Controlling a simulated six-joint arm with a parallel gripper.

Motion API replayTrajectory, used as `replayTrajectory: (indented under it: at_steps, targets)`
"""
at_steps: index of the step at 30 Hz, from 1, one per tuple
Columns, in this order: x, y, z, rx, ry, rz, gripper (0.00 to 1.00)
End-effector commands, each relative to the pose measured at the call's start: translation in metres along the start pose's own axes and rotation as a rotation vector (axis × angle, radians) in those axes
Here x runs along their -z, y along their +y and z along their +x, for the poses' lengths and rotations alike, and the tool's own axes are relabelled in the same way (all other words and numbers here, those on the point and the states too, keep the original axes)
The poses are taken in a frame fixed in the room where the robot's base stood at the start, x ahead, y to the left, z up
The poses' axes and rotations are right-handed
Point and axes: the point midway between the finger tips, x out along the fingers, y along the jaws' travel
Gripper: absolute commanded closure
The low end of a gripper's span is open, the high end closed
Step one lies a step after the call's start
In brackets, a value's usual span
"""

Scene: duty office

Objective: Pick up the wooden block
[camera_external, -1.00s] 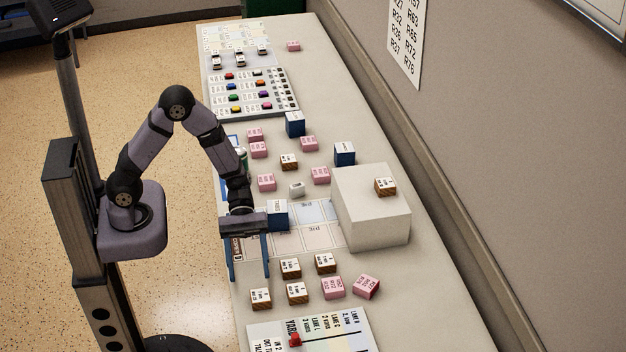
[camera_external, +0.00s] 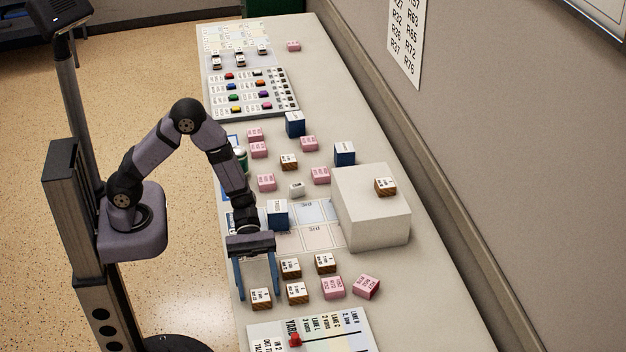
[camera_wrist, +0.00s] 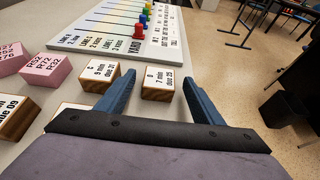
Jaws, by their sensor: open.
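Several wooden blocks with white printed tops are in view. In the external view, one wooden block (camera_external: 261,299) lies near the table's front edge, close to my fingertips, with a second (camera_external: 297,293) to its right. Two others (camera_external: 290,267) (camera_external: 325,263) lie just behind. Another (camera_external: 289,161) lies farther up the table, and one (camera_external: 386,187) sits on the white box. My gripper (camera_external: 259,292) is open and empty, pointing down. In the wrist view, the near block (camera_wrist: 157,85) shows between the fingers of my gripper (camera_wrist: 158,78); the neighbouring block (camera_wrist: 101,71) is left of the left finger.
Pink blocks (camera_external: 333,288) (camera_external: 366,286) lie to the right of the wooden ones. A lane board (camera_external: 325,335) with coloured pegs lies at the near end. The white box (camera_external: 375,222) and a blue block (camera_external: 278,215) stand behind my gripper. The right strip of table is clear.

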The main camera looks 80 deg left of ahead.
Motion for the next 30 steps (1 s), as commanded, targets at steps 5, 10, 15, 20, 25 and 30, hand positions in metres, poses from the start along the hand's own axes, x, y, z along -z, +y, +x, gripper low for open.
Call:
replayTrajectory:
  at_steps: [5, 10, 15, 20, 25, 30]
  targets:
    - [-0.001, 0.000, 0.021, 0.003, 0.000, 0.000, 0.39]
    - [-0.001, 0.001, 0.028, 0.000, 0.000, 0.001, 0.39]
    - [-0.001, 0.001, 0.028, -0.001, 0.000, 0.001, 0.39]
    - [-0.001, 0.001, 0.028, -0.001, 0.000, 0.001, 0.73]
    - [-0.001, 0.001, 0.028, -0.001, 0.000, 0.000, 0.83]
    - [-0.001, 0.001, 0.028, -0.001, 0.000, 0.001, 0.83]
